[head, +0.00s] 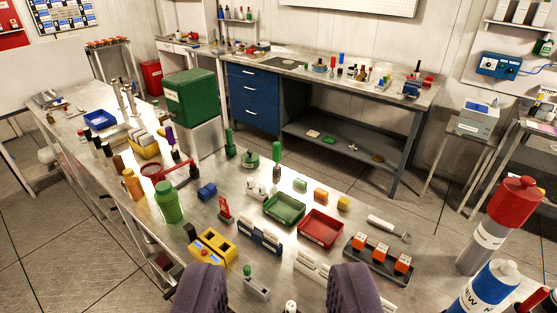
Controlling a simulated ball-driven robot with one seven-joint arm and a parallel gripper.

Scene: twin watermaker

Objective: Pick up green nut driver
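A tool with an upright green handle (277,152) stands near the far edge of the metal workbench (330,212), behind the green tray; it looks like the green nut driver. A second upright green-handled tool (229,141) stands further left, by the green box. Which one is the nut driver I cannot tell for certain. My gripper (278,292) shows at the bottom of the view as two dark purple fingers wide apart. It is open, with nothing held between them, and is well short of both green tools.
A green tray (284,221) and a red tray (320,243) lie mid-bench. A yellow block (213,246), a blue-and-white rack (260,236) and a small grey holder (257,289) stand nearer. A green bottle (168,203) is left; red-topped (490,235) and blue bottles (485,287) are right.

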